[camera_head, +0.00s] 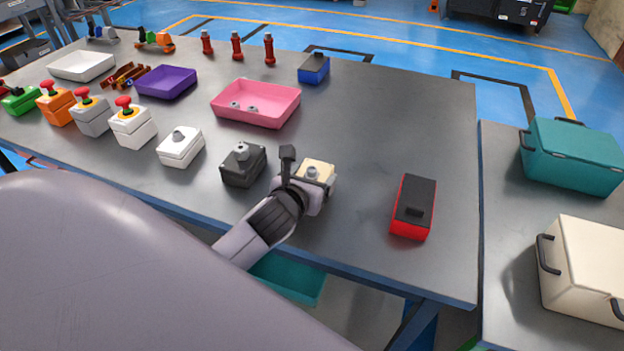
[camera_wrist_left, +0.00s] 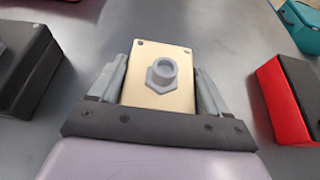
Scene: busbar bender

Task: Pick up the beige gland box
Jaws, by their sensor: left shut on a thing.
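The beige gland box (camera_head: 318,166) is on the grey table near its front edge, with a grey hex gland on its top. In the left wrist view the beige gland box (camera_wrist_left: 146,95) sits between the two fingers. My left gripper (camera_head: 309,183) is shut on it from two opposite sides; in the left wrist view the fingers of the left gripper (camera_wrist_left: 160,88) touch its sides. I cannot tell whether the box is lifted off the table. My right gripper is not in view.
A dark gland box (camera_head: 243,165) stands close on the left, a white one (camera_head: 181,147) beyond it. A red and black box (camera_head: 413,207) is to the right. A pink tray (camera_head: 256,104) lies behind. The table between them is clear.

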